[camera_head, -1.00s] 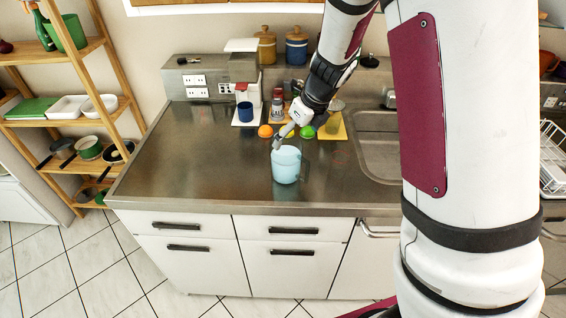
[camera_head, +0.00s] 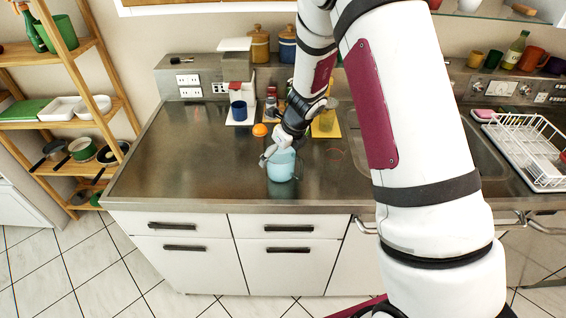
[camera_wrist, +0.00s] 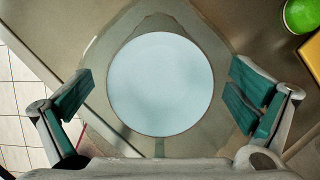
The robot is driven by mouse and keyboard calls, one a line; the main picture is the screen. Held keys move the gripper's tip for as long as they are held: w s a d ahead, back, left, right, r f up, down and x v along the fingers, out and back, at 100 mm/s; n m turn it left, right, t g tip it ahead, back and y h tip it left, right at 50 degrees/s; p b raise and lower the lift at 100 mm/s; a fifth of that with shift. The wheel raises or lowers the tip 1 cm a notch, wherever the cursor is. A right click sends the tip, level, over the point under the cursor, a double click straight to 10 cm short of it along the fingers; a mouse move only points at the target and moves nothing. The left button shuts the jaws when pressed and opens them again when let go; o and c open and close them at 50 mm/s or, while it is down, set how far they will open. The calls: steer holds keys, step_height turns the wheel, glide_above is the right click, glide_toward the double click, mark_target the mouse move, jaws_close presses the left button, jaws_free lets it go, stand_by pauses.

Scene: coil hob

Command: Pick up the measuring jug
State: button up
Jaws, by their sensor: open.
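The light blue measuring jug (camera_head: 281,170) stands upright on the metal counter near its front edge, with my gripper (camera_head: 280,151) at its top. In the wrist view the jug (camera_wrist: 160,83) is seen from above as a pale blue round shape between my two green-padded fingers. My gripper (camera_wrist: 160,98) is open, one finger on each side of the jug, with gaps showing between pads and the blue round. The head view hides part of the jug's top behind the gripper. I cannot tell exactly how far down the fingers reach.
An orange fruit (camera_head: 260,130), a blue mug (camera_head: 239,111) and a yellow board (camera_head: 327,124) lie behind the jug. A green round item (camera_wrist: 301,14) shows at the wrist view's corner. The counter (camera_head: 180,150) left of the jug is clear. A dish rack (camera_head: 530,150) stands far right.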

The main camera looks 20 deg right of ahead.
steer(key=shift+c, duration=0.2)
steer(key=c, duration=1.9)
steer(key=shift+r, duration=0.2)
